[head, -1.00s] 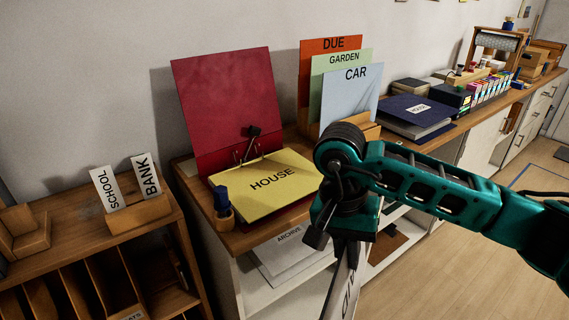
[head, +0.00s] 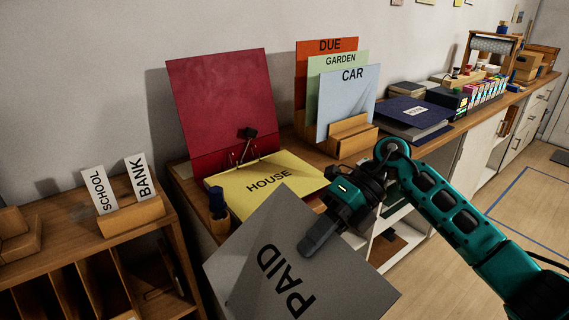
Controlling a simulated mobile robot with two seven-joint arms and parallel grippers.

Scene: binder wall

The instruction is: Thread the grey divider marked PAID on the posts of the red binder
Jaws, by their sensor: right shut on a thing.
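The grey divider marked PAID (head: 240,265) is held up in front of the counter, tilted. My right gripper (head: 318,238) is shut on its upper right edge. The red binder (head: 220,105) stands open on the counter, its red cover upright against the wall. Its posts (head: 243,150) show at the fold, with a black clip (head: 249,132) above them. The yellow HOUSE divider (head: 262,181) lies in the binder. The grey divider is apart from the posts and hides the front of the binder. My left gripper is not in view.
A wooden rack (head: 352,140) holds the CAR, GARDEN and DUE dividers right of the binder. A blue item in a small holder (head: 218,208) stands at the binder's left front. SCHOOL and BANK cards stand in a wooden holder (head: 130,216) at left.

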